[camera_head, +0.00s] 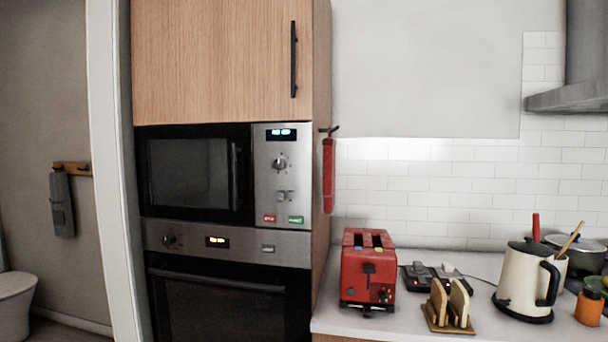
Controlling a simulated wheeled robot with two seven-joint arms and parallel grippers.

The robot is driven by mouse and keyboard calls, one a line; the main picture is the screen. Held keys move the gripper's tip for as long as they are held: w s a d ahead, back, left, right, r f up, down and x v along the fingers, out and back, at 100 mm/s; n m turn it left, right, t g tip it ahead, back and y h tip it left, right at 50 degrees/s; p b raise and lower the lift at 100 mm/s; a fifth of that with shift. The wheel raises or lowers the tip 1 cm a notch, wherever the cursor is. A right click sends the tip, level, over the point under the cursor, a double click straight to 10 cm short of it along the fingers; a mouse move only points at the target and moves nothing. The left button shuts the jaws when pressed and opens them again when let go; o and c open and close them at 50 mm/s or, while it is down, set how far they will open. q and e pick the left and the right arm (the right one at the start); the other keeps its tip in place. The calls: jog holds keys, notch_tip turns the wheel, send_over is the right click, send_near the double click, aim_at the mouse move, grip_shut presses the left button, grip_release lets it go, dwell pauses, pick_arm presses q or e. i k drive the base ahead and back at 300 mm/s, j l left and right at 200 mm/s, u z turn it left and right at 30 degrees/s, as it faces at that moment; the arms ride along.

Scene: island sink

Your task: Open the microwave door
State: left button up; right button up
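The microwave (190,176) is built into a tall wooden cabinet at centre left. Its dark glass door is shut, with a vertical handle (234,176) near the door's right edge. A silver control panel (283,160) is right of the door, with a lit blue display, two knobs, and a red and a green button at the bottom. Neither of my grippers shows in the head view.
An oven (225,305) with a horizontal handle sits below the microwave. A wooden cupboard door (215,60) is above. On the counter (405,328) to the right stand a red toaster (368,275), a toast rack (448,306) and a cream kettle (522,285). A red object (328,175) hangs beside the cabinet.

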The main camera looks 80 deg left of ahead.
aim_at(239, 146)
jog(key=u, duration=3.3)
